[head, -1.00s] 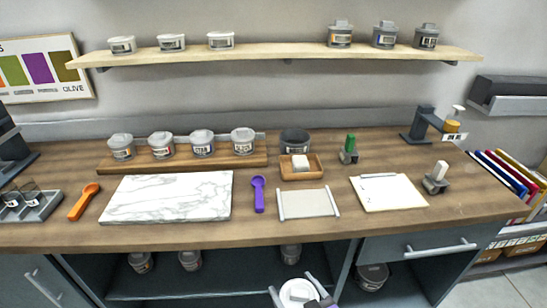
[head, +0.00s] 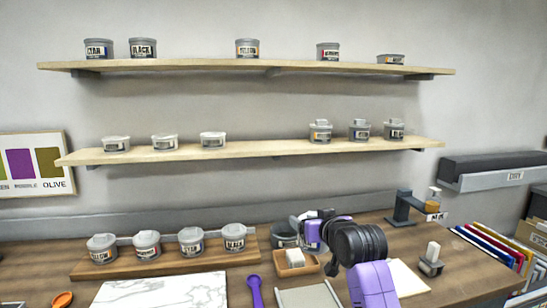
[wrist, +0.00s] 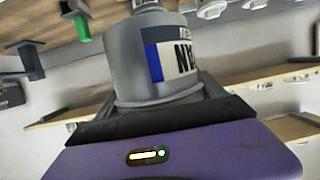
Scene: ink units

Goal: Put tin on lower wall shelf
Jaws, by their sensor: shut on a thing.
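My gripper (wrist: 160,110) is shut on a grey tin (wrist: 160,55), whose label has a blue stripe and partly readable black letters. In the head view my gripper (head: 313,230) is above the back of the counter, in front of the wall and below the lower shelf. The held tin is mostly hidden there by my gripper and arm. The lower wall shelf (head: 265,149) carries three low pale tins (head: 164,142) at left and three taller lidded tins (head: 359,131) at right. A bare stretch lies between the two groups.
An upper shelf (head: 200,68) holds several tins. On the counter stand a wooden riser (head: 165,264) with several tins, a dark tin (head: 285,236), a small wooden tray (head: 297,270) and a dispenser (head: 405,207). The wall between counter and lower shelf is clear.

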